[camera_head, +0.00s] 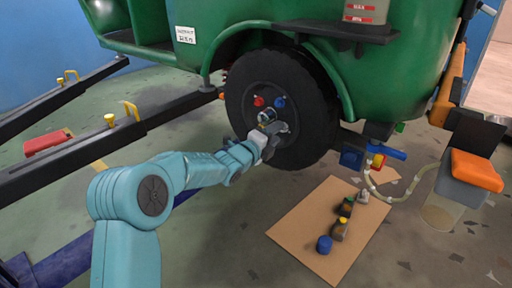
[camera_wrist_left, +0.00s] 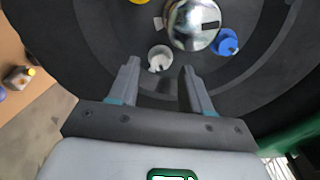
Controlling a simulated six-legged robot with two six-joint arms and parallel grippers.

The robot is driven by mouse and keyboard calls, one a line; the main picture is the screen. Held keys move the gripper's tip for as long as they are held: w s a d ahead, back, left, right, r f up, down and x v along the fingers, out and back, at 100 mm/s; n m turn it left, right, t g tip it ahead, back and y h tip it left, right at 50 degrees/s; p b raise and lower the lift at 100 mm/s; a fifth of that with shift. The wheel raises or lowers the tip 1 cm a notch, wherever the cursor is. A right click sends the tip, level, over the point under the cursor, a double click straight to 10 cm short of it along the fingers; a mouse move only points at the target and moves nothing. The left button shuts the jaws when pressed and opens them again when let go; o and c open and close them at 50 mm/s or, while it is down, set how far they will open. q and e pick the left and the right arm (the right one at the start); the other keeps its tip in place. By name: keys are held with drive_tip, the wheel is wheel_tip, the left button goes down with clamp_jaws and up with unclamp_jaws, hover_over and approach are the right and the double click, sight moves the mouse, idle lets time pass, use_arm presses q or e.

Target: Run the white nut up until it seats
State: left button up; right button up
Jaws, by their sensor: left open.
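The white nut (camera_wrist_left: 160,58) is on the wheel face in the left wrist view, with a stud end showing in its opening. My left gripper (camera_wrist_left: 160,68) is open, its fingers on either side of the nut near their tips. I cannot tell whether they touch it. In the head view my left gripper (camera_head: 270,137) is at the lower part of the wheel hub and covers the nut's surroundings. How far the nut is from its seat cannot be told. My right gripper is not in view.
A shiny hub cap (camera_wrist_left: 193,25) and a blue nut (camera_wrist_left: 225,42) are close beside the fingers. A red nut (camera_head: 258,101) is higher on the black wheel (camera_head: 305,90). Cardboard (camera_head: 290,230) with small items lies on the floor, right of my arm.

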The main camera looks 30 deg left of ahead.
use_arm(q)
drive_tip(key=s+a, duration=0.1)
drive_tip(key=s, duration=1.3)
drive_tip(key=shift+s+a, duration=0.15)
drive_tip(key=shift+a, duration=0.1)
